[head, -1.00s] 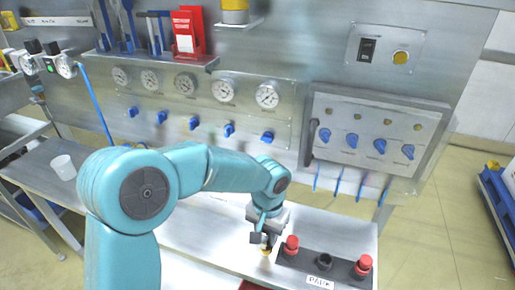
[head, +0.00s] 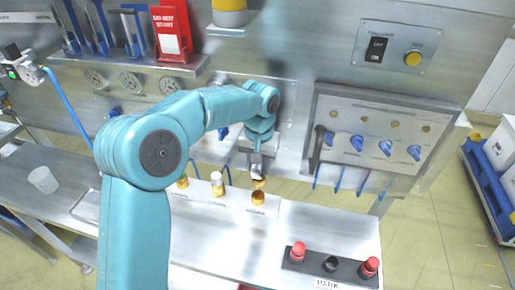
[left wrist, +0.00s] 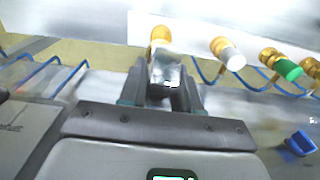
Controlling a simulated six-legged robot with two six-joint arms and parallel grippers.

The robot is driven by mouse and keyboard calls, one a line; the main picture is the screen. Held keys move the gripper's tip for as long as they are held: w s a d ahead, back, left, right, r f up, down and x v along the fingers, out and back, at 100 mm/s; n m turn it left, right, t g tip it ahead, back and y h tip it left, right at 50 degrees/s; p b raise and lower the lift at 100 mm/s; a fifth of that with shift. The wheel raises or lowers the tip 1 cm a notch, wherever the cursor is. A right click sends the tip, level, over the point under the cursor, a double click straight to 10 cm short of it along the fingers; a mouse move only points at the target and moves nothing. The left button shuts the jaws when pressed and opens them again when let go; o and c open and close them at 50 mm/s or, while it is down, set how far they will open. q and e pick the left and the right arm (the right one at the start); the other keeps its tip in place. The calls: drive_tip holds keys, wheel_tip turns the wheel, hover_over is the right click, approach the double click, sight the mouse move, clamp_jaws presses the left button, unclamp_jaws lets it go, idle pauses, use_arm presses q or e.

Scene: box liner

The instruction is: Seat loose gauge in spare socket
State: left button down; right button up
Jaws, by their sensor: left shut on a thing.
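My left gripper (head: 258,176) is shut on a small brass-ended piece (head: 258,184), just above a brass fitting (head: 258,199) on the bench. I cannot tell whether the two touch or whether the held piece is the loose gauge. In the left wrist view the jaws (left wrist: 168,88) hold a pale piece (left wrist: 168,68), with brass (left wrist: 160,36) beyond it. Round gauges (head: 130,82) sit in a row on the back panel, some hidden by my arm. I cannot pick out the spare socket. My right gripper is out of view.
Brass fittings, one with a white band (head: 217,184), stand in a row along the bench. A PARK rack (head: 316,264) with two red knobs and a black one is at the front right. A white cup (head: 43,180) stands left. Blue hoses hang below the panel.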

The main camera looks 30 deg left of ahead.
use_arm(q)
drive_tip(key=shift+w+a+r, duration=0.1)
drive_tip(key=shift+w+r, duration=0.15)
drive_tip(key=shift+r, duration=0.4)
drive_tip(key=shift+s+a+f+b, duration=0.2)
drive_tip(key=shift+f+b, duration=0.3)
drive_tip(key=shift+b, duration=0.05)
wheel_tip(320, 180, down, 4)
drive_tip(key=b, duration=0.3)
drive_tip(key=shift+d+f+b, duration=0.15)
drive_tip(key=shift+f+b, duration=0.05)
drive_tip(key=shift+b, duration=0.15)
drive_tip(key=shift+f, duration=0.35)
drive_tip(key=shift+w+f+b, duration=0.1)
drive_tip(key=shift+f+b, duration=0.2)
drive_tip(key=shift+b, duration=0.05)
drive_tip(key=shift+w+f, duration=0.1)
